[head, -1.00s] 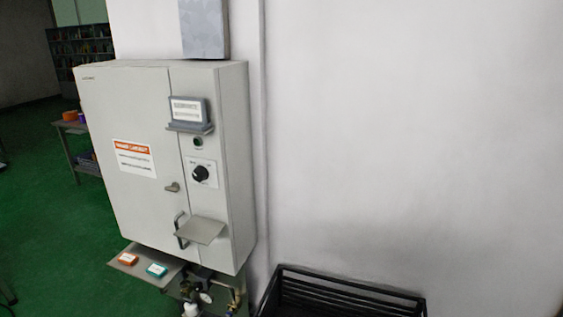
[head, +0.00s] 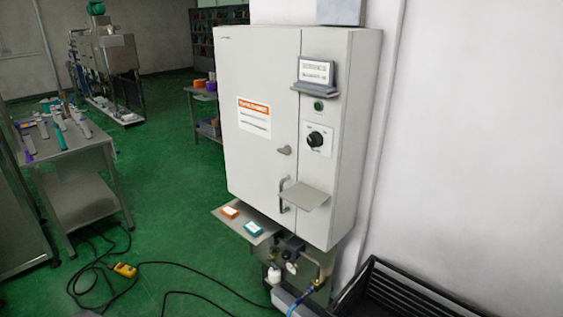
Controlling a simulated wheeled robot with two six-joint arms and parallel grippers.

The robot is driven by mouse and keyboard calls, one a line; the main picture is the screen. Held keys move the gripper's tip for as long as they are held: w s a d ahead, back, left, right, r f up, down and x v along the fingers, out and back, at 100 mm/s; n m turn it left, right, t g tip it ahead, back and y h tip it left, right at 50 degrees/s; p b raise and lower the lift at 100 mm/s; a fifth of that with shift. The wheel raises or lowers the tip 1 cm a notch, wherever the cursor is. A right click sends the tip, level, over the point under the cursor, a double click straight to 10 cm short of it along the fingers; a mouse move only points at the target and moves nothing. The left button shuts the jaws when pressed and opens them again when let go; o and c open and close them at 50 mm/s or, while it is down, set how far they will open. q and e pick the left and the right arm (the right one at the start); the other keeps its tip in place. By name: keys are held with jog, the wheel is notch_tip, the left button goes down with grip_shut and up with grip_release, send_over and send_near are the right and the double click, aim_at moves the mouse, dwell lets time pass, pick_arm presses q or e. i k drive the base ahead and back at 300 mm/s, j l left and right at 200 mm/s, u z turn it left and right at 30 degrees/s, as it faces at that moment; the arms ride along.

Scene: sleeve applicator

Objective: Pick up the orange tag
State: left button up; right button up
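The orange tag (head: 229,212) lies flat on a small grey shelf (head: 262,236) that juts out below the front of the light grey cabinet (head: 256,165). It has a white label on its top. A teal tag (head: 254,228) lies on the same shelf, to the right of the orange one and apart from it. Neither of my grippers shows in the head view.
A black slatted crate (head: 390,290) stands at the lower right by the wall. A metal table (head: 70,150) with several tools is at the left. Black cables and a yellow box (head: 125,270) lie on the green floor. A small bracket plate (head: 304,195) sticks out above the tag shelf.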

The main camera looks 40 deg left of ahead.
aim_at(228, 210)
jog(key=u, duration=1.65)
jog(key=i+j+z, duration=0.3)
jog(key=i, duration=0.15)
jog(key=i+j+z, duration=0.3)
jog(key=i+j, duration=0.05)
jog(key=i, duration=0.1)
